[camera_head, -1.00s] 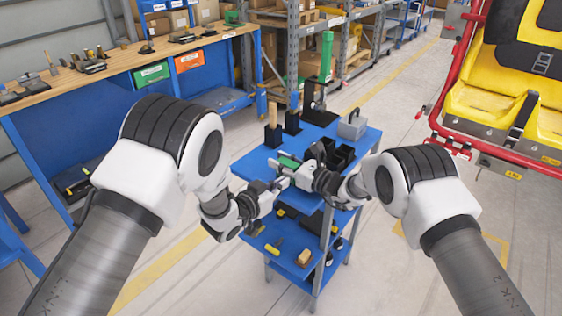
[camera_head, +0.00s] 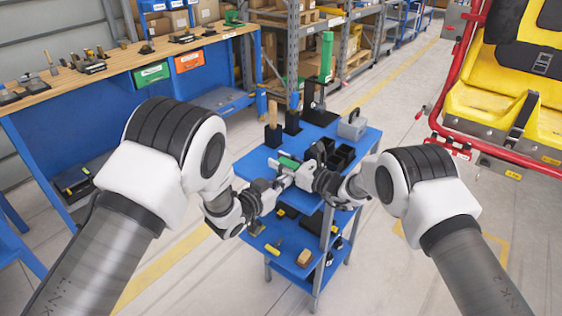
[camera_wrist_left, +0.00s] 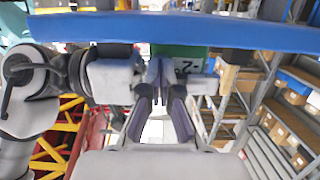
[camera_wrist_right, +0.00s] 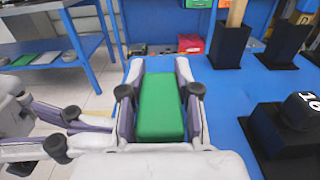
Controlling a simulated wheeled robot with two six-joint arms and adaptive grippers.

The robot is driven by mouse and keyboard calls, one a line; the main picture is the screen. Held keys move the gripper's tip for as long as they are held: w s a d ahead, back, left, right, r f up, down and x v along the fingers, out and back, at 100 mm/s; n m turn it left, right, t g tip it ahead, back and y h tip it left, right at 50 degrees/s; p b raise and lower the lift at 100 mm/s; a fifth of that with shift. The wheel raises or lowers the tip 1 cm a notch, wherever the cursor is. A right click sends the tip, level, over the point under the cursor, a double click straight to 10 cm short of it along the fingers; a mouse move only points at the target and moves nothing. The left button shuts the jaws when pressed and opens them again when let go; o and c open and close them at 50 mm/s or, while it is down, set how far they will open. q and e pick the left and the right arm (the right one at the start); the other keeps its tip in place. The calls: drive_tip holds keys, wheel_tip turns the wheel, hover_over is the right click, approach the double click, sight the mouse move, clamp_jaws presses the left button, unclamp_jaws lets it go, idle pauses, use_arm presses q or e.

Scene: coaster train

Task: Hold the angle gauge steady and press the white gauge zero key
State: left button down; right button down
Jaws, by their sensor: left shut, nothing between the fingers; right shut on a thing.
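The green angle gauge (camera_head: 288,162) is at the near edge of the blue cart top, in the grip of my right gripper (camera_head: 293,173). In the right wrist view the gauge (camera_wrist_right: 160,105) lies between the two fingers. My left gripper (camera_head: 282,182) is shut and empty, its tips close to the gauge's near side. I cannot make out the white zero key, or whether the tips touch the gauge.
The blue cart top (camera_head: 250,163) also bears black bins (camera_head: 338,157), a grey box (camera_head: 352,125) and black stands behind the grippers. A black block marked 16 (camera_wrist_right: 290,125) stands right of the gauge in the right wrist view. A lower shelf holds small tools.

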use_arm(q)
drive_tip(key=f+v, duration=0.1)
drive_tip(key=v, duration=0.5)
idle(1.0)
drive_tip(key=shift+f, duration=0.1)
drive_tip(key=r+v, duration=0.1)
drive_tip(key=v, duration=0.3)
drive_tip(key=x, duration=0.8)
drive_tip(key=shift+w+d+f, duration=0.1)
drive_tip(key=shift+w+d, duration=0.1)
drive_tip(key=shift+w, duration=0.05)
